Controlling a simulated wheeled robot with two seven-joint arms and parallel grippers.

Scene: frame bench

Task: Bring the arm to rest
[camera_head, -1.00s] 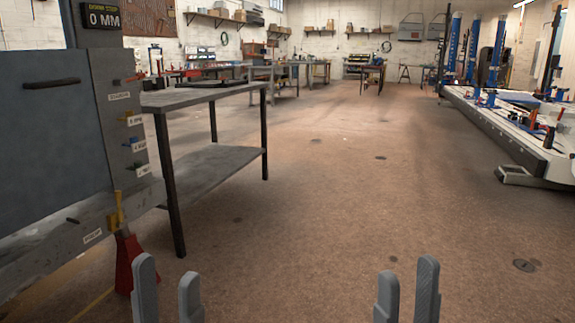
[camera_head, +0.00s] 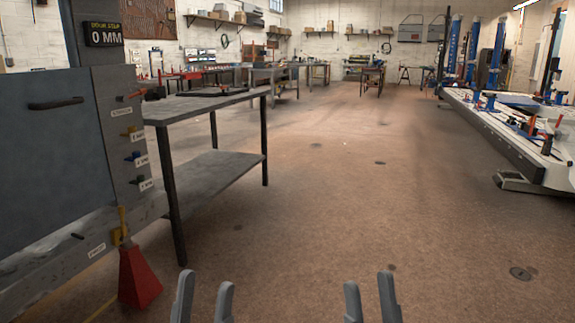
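My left gripper (camera_head: 205,297) is at the bottom of the head view, left of centre. Its two grey fingers point up and stand apart, with nothing between them. My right gripper (camera_head: 370,298) is at the bottom, right of centre. Its two grey fingers are also apart and empty. Both grippers are over bare floor and touch nothing that I can see. The arms behind them are below the picture edge.
A grey cabinet (camera_head: 42,150) with coloured knobs and a red stand (camera_head: 138,277) is at the left. A metal table (camera_head: 215,178) stands beside it. A long white frame bench (camera_head: 490,120) runs along the right. The floor (camera_head: 330,215) between is clear.

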